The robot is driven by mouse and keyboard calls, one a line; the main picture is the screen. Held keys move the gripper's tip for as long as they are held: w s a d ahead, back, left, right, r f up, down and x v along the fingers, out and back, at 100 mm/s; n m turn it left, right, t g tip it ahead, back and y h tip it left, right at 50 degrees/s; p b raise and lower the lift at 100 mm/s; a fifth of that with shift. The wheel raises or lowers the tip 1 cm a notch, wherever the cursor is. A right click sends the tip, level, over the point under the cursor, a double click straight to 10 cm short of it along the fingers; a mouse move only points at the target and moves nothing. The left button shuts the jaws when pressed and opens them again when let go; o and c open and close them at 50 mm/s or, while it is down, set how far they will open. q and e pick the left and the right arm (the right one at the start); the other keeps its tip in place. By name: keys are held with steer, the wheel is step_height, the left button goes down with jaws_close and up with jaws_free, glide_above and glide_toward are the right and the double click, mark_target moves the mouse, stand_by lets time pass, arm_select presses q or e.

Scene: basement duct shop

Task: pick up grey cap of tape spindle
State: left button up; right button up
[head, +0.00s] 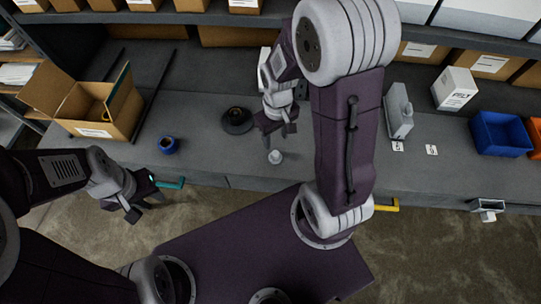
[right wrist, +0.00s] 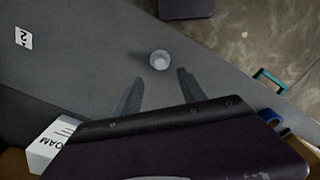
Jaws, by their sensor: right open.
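The small light grey cap (head: 276,157) stands on the grey bench near its front edge, and it also shows in the right wrist view (right wrist: 159,60). My right gripper (head: 278,138) is open and empty above the bench, just behind the cap; its two fingers (right wrist: 158,92) point toward the cap without enclosing it. A dark round base with a raised hub (head: 236,120), perhaps the tape spindle, sits on the bench left of my right gripper. My left gripper (head: 143,205) hangs in front of the bench at the left, with its fingers apart and nothing between them.
A blue tape roll (head: 168,146) and an open cardboard box (head: 97,130) are on the left of the bench. A grey upright object (head: 399,112), a white box (head: 454,89) and a blue bin (head: 499,136) stand to the right. Bench around the cap is clear.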

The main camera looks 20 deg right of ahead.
mark_target(275, 153)
step_height(275, 153, down, 4)
steer(key=shift+s+r, duration=0.1)
steer(key=shift+r, duration=0.1)
steer(key=shift+w+f+p, duration=0.2)
steer(key=shift+f+p, duration=0.1)
steer(key=shift+f, duration=2.4)
jaws_close()
